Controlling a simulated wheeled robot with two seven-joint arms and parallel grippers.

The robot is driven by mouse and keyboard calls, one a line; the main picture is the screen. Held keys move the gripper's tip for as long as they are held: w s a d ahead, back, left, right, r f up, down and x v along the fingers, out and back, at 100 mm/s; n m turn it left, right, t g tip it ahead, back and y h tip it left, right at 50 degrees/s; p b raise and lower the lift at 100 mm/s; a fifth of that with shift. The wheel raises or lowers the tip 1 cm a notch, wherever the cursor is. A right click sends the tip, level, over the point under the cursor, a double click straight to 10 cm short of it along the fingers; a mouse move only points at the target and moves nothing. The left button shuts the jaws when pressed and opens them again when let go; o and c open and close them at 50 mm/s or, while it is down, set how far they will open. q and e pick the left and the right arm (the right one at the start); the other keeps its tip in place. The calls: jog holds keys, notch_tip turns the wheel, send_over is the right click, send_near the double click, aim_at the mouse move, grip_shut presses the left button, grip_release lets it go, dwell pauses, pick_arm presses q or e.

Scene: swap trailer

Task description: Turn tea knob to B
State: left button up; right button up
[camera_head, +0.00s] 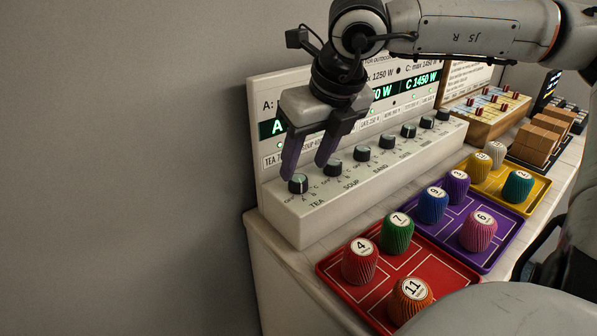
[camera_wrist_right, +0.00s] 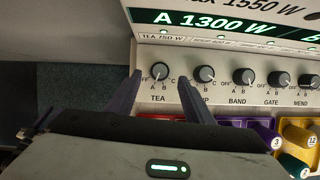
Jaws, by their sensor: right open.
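The TEA knob (camera_head: 298,184) is a dark round knob at the near left end of a row on a pale control panel. It also shows in the right wrist view (camera_wrist_right: 159,71), with OFF, A, B and C printed around it. I cannot tell for sure which mark its pointer faces. My right gripper (camera_head: 306,172) is open, its two dark fingers pointing down at the panel just above the knob. In the right wrist view the fingertips (camera_wrist_right: 160,79) appear on either side of the TEA knob, seemingly without gripping it. My left gripper is out of view.
The SOUP knob (camera_head: 333,167) is close to the right finger, with several more knobs beyond. A lit display (camera_wrist_right: 211,23) reads A 1300 W. Red (camera_head: 325,266), purple (camera_head: 487,262) and yellow trays (camera_head: 537,200) hold numbered ribbed pieces in front of the panel.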

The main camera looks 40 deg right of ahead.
aim_at(299, 178)
jog(key=x, duration=0.3)
jog(key=shift+w+f, duration=0.15)
jog(key=shift+f, duration=0.15)
jog(key=shift+w+f, duration=0.1)
jog(key=shift+f, duration=0.05)
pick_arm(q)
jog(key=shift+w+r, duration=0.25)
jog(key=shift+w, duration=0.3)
pick_arm(e)
jog(key=shift+d, duration=0.1)
jog(key=c, duration=1)
